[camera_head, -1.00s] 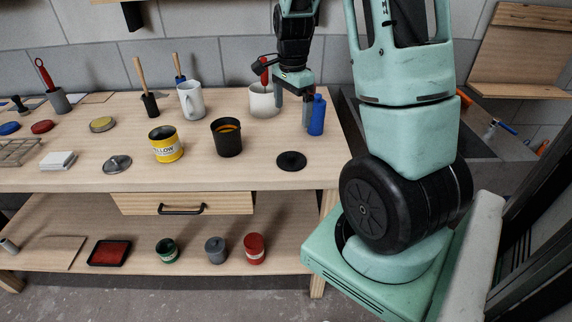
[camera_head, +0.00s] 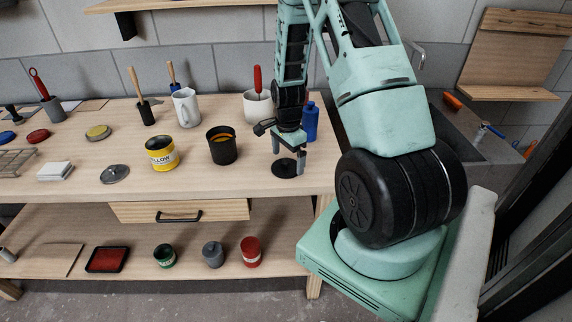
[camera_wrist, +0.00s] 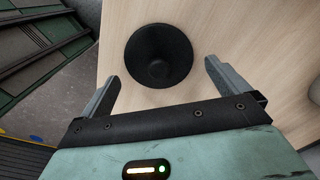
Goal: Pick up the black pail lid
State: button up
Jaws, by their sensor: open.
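The black pail lid (camera_head: 286,169) lies flat near the front right of the wooden tabletop. It is a round black disc with a small raised knob in the middle. My gripper (camera_head: 288,158) points down just above it, with its fingers apart and nothing between them. In the wrist view the lid (camera_wrist: 158,55) shows whole, ahead of my open gripper (camera_wrist: 160,82), roughly centred between the two fingers. The black pail (camera_head: 222,145) stands open to the left of the lid, with something orange-yellow inside.
A blue bottle (camera_head: 310,121) and a white pot (camera_head: 257,107) with a red-handled tool stand behind my gripper. A yellow can (camera_head: 162,154) and a grey metal lid (camera_head: 115,173) are further left. The table's right edge is close to the lid.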

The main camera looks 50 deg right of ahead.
jog(key=shift+f, duration=0.8)
jog(key=c, duration=0.9)
jog(key=shift+r, duration=0.1)
